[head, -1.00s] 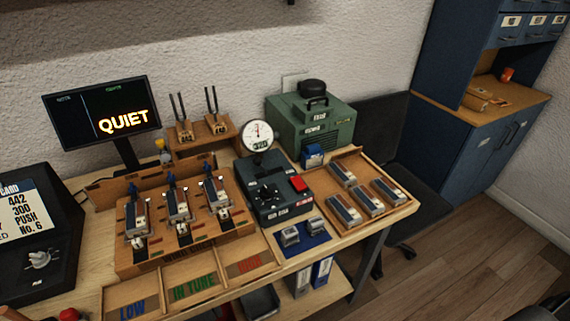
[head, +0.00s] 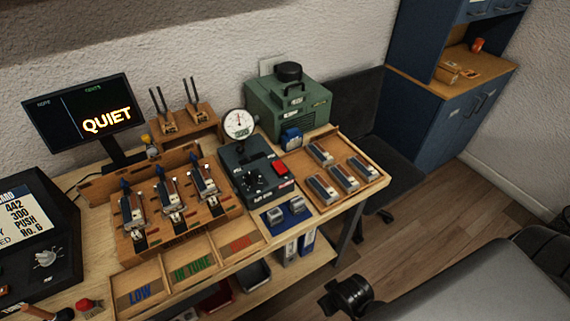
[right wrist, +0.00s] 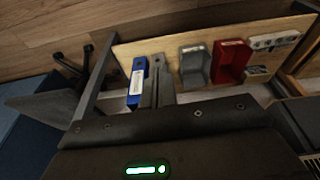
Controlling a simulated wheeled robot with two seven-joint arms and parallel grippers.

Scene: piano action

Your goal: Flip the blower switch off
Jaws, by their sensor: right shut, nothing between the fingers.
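The blower appears to be the green box (head: 290,108) with a black cap on top, at the back right of the bench in the head view. A small blue block (head: 291,138) sits at its front; I cannot tell whether this is its switch. A dark control box (head: 256,172) with a knob, small toggles and a red button (head: 279,168) stands in front. Switch positions are too small to read. My left gripper is out of view.
A round gauge (head: 239,124) stands behind the control box. A wooden tray (head: 374,174) with several blocks lies right of it. The wooden rack (head: 128,252) and bins are left. A blue binder (right wrist: 137,83) is on the lower shelf.

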